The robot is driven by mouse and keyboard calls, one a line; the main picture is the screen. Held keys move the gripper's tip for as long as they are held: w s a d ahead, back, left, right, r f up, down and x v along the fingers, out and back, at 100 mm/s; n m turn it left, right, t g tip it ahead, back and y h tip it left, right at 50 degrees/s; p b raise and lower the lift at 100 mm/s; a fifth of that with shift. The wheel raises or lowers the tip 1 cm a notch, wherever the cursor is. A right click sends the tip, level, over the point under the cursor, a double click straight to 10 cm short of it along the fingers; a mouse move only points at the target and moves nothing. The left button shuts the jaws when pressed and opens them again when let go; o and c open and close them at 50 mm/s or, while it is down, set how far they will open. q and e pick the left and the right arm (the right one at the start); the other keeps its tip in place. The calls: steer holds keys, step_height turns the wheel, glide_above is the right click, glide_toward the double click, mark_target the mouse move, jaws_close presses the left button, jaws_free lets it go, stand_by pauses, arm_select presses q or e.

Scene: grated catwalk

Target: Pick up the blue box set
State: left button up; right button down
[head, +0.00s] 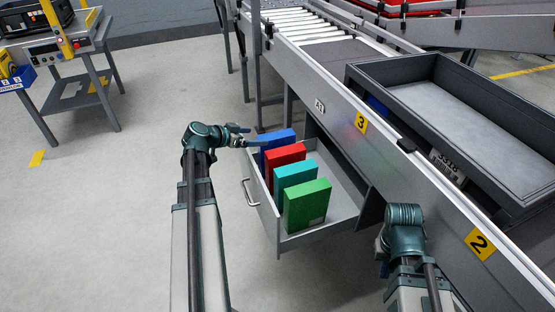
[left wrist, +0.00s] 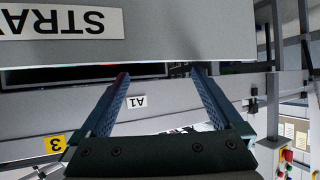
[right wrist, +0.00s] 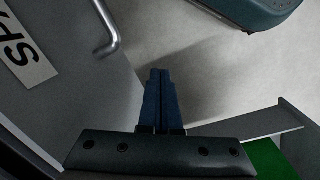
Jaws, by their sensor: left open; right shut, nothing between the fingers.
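The blue box (head: 277,139) stands upright in the open drawer (head: 347,212), at the far end of a row of boxes. My left gripper (head: 257,134) is open beside the blue box, at its left edge; the head view does not settle whether they touch. In the left wrist view the left gripper (left wrist: 158,76) has nothing clearly visible between its fingers, and I cannot make out the blue box there. My right gripper (right wrist: 158,72) is shut and empty in the right wrist view. In the head view its fingers are hidden below the wrist.
Red (head: 285,160), teal (head: 295,182) and green (head: 306,206) boxes stand in front of the blue one. The drawer handle (head: 249,192) sticks out left. A conveyor frame (head: 345,108) rises behind, carrying a grey tray (head: 470,130).

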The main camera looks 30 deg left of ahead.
mark_target(273, 136)
arm_select(q)
steer(key=shift+b+x, duration=0.75)
steer(key=shift+x, duration=1.55)
steer(key=shift+w+f, duration=0.1)
steer(key=b+x, duration=0.2)
steer(key=x, duration=0.2)
steer(key=shift+w+d+f, duration=0.15)
steer(key=shift+w+d, duration=0.05)
steer(key=shift+w, duration=0.25)
steer(key=shift+s, duration=0.1)
jaws_close()
